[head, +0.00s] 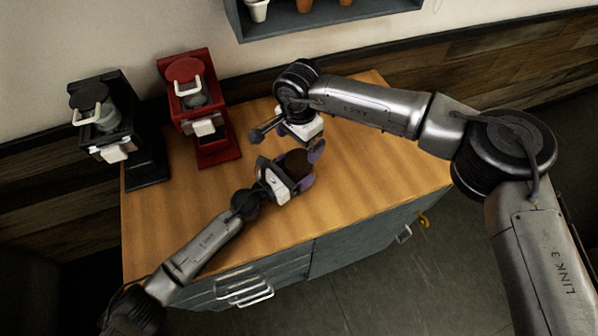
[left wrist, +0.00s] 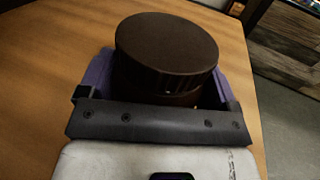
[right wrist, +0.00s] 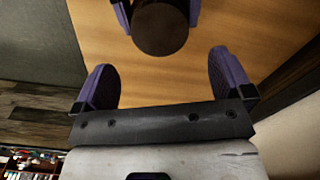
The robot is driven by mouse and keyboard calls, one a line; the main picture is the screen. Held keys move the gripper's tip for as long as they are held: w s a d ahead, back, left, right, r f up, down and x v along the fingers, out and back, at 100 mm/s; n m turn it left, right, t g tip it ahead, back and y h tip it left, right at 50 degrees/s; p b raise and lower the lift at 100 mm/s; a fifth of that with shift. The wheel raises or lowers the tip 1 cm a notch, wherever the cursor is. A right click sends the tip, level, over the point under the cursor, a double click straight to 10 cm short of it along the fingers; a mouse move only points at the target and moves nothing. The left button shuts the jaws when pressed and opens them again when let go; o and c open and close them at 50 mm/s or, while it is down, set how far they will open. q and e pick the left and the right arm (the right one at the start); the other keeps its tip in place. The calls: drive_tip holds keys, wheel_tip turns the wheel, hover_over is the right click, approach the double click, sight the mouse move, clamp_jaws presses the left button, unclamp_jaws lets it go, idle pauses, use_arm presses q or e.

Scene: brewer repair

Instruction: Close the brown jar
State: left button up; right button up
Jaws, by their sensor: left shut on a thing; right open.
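The brown jar (left wrist: 165,98) stands in my left gripper (head: 290,168), which is shut around its body with a purple finger on each side. A round dark brown lid (left wrist: 167,45) with a ribbed edge sits on top of the jar; how tightly it sits I cannot tell. The lid also shows in the head view (head: 298,161) and at the top of the right wrist view (right wrist: 160,27). My right gripper (right wrist: 165,72) is open and empty, its fingers spread, just beyond and above the jar, pointing down towards the lid without touching it. Most of the jar's body is hidden by the left fingers.
The wooden counter (head: 370,180) is clear to the right of the jar. A red brewer (head: 205,125) and a black brewer (head: 140,145) stand at its left and back. A wall shelf (head: 330,18) with cups hangs above. Drawers (head: 240,288) lie below the front edge.

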sight(299, 160)
drive_tip(key=shift+f, duration=3.4)
drive_tip(key=shift+c, duration=0.3)
drive_tip(key=c, duration=0.9)
drive_tip(key=m, duration=0.8)
drive_tip(key=shift+m, duration=0.3)
drive_tip(key=o, duration=1)
drive_tip(key=shift+s, duration=0.1)
